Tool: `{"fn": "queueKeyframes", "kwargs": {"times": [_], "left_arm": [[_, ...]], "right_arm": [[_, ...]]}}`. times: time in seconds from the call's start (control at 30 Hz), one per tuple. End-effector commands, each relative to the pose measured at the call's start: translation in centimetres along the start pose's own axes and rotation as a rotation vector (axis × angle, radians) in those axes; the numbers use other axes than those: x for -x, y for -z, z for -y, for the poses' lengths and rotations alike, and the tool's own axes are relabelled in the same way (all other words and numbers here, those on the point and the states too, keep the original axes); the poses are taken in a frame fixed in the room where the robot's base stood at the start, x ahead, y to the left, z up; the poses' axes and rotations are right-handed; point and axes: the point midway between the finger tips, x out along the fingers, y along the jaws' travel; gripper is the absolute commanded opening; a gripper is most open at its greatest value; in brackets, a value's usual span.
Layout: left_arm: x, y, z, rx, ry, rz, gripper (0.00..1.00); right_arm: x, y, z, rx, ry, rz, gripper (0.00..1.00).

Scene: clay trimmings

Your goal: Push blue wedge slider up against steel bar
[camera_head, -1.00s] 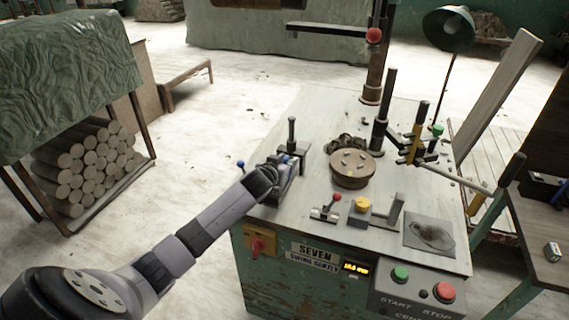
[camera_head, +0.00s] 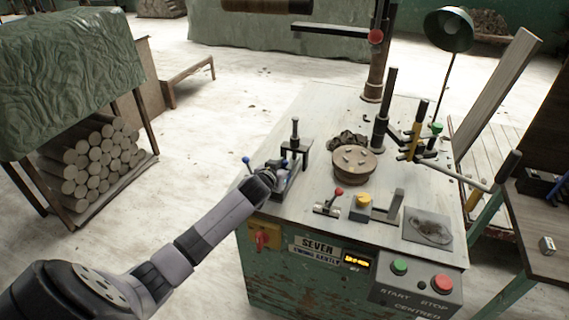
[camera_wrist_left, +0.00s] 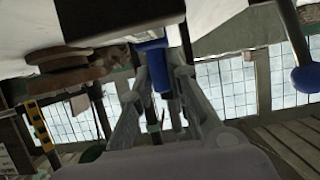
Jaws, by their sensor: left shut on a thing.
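The blue wedge slider (camera_wrist_left: 157,68) shows in the wrist view as a blue piece between my left gripper's (camera_wrist_left: 160,82) two grey fingers, which are shut on it. In the head view my left gripper (camera_head: 272,177) reaches a small fixture at the table's left edge and hides much of it; bits of blue show beside it. A dark bracket with an upright post (camera_head: 297,146) stands just behind the gripper. I cannot tell whether its crosspiece is the steel bar, nor whether the slider touches it. My right gripper is not in view.
A blue-knobbed lever (camera_head: 246,160) sticks out left of the fixture; its ball also shows in the wrist view (camera_wrist_left: 307,78). A round brown turntable (camera_head: 353,168) and a red-knobbed lever (camera_head: 338,192) stand to the right. The tabletop (camera_head: 305,195) has bare room between.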

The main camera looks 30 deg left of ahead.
Motion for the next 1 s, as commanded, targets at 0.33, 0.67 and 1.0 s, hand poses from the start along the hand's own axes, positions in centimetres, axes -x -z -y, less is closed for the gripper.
{"fn": "queueKeyframes", "kwargs": {"times": [0.33,0.67,1.0], "left_arm": [[-0.1,-0.1,0.0,0.0,0.0,0.002,0.32],[0.0,0.0,0.0,-0.001,0.001,0.0,0.36],[3.4,-0.1,0.0,-0.002,-0.002,0.0,0.36]], "right_arm": [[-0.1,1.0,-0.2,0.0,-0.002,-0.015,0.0],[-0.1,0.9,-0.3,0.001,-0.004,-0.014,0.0],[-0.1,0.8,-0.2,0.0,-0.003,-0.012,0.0]]}}
